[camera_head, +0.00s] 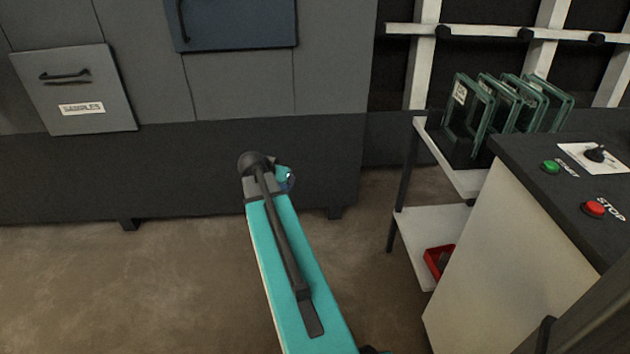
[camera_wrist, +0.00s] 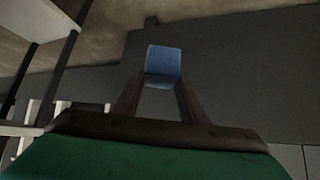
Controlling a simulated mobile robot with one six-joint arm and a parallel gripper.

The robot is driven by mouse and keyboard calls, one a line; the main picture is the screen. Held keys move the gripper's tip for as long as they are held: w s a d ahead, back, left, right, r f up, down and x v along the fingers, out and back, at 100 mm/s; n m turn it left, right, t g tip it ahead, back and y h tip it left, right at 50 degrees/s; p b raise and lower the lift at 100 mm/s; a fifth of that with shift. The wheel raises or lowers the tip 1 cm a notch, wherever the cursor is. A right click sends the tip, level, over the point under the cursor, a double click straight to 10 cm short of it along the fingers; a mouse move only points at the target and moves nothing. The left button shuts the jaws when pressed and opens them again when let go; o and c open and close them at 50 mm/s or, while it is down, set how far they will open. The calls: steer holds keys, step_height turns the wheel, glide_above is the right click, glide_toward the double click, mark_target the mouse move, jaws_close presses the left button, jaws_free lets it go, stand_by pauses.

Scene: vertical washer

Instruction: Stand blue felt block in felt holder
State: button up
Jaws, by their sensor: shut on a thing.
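The blue felt block (camera_wrist: 162,66) is held between the two dark fingers of my gripper (camera_wrist: 160,88) in the wrist view. My gripper is shut on it, and the block stands out past the fingertips. Behind it in the wrist view are the dark cabinet base and the brown floor. In the head view my teal arm reaches forward over the floor, and it hides the fingers and nearly all of the block. I cannot make out a felt holder for certain in either view.
A grey cabinet (camera_head: 240,165) with drawers stands ahead. At right, a white shelf unit (camera_head: 468,180) carries several glass panes (camera_head: 480,108) in a rack, with a red tray (camera_head: 434,262) lower down. A dark-topped machine (camera_head: 560,215) with start and stop buttons stands nearer. The floor at left is clear.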

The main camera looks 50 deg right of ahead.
steer(key=w+a+r+n+t+y+p, duration=0.2)
steer(key=w+a+r, duration=0.4)
steer(key=a, duration=1)
steer(key=w+a+r+n+t+y+p, duration=0.2)
steer(key=w+a+r+n+p, duration=0.4)
steer(key=a+r, duration=0.6)
steer(key=w+a+r+n+t+y+p, duration=0.2)
steer(key=a+r, duration=0.7)
steer(key=a, duration=1.1)
steer(key=w+n+y+p, duration=0.2)
steer(key=w+n+p, duration=0.1)
steer(key=n, duration=0.1)
steer(key=shift+w+a+r+y, duration=0.2)
steer(key=shift+w+y, duration=0.1)
steer(key=shift+w, duration=0.1)
